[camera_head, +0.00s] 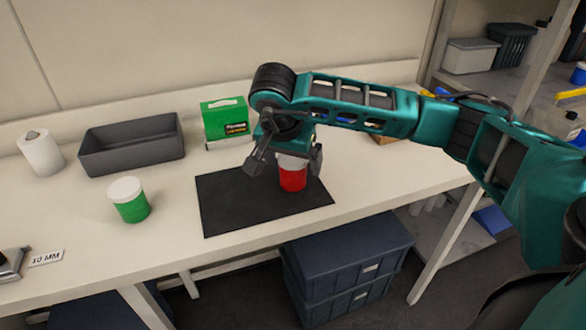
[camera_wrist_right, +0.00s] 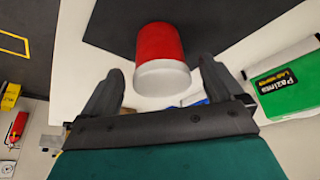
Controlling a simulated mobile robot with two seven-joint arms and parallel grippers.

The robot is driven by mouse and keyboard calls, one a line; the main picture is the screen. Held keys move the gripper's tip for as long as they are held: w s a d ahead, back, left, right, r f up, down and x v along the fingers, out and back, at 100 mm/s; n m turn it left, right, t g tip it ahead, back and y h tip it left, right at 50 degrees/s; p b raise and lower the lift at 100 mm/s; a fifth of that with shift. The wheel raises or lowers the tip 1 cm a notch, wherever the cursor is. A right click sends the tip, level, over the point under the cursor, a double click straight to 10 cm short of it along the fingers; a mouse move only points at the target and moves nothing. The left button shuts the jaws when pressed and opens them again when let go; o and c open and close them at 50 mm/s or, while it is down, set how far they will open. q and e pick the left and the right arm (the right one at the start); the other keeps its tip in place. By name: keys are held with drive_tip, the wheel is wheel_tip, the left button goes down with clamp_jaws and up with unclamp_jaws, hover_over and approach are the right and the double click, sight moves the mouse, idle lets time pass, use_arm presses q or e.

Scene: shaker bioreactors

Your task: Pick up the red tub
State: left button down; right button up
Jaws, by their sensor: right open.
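The red tub (camera_head: 293,178) with a white lid stands upright on the black mat (camera_head: 225,205). In the right wrist view the red tub (camera_wrist_right: 160,45) shows with its white lid toward the gripper, between the two fingers. My right gripper (camera_head: 289,165) is open above and around the lid, one finger on each side. In the right wrist view the gripper (camera_wrist_right: 163,85) shows a gap between each finger and the lid. I cannot tell how far down the fingers reach. My left gripper is not in view.
A green tub (camera_head: 130,204) with a white lid stands left of the mat. Behind are a grey bin (camera_head: 133,150), a paper roll (camera_head: 40,155) and a green box (camera_head: 226,120). A "10 MM" label (camera_head: 46,258) lies front left. The worktop between green tub and mat is clear.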

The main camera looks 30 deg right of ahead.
drive_tip(key=x, duration=0.4)
drive_tip(key=shift+r, duration=0.1)
drive_tip(key=c, duration=1.1)
drive_tip(key=shift+c, duration=0.2)
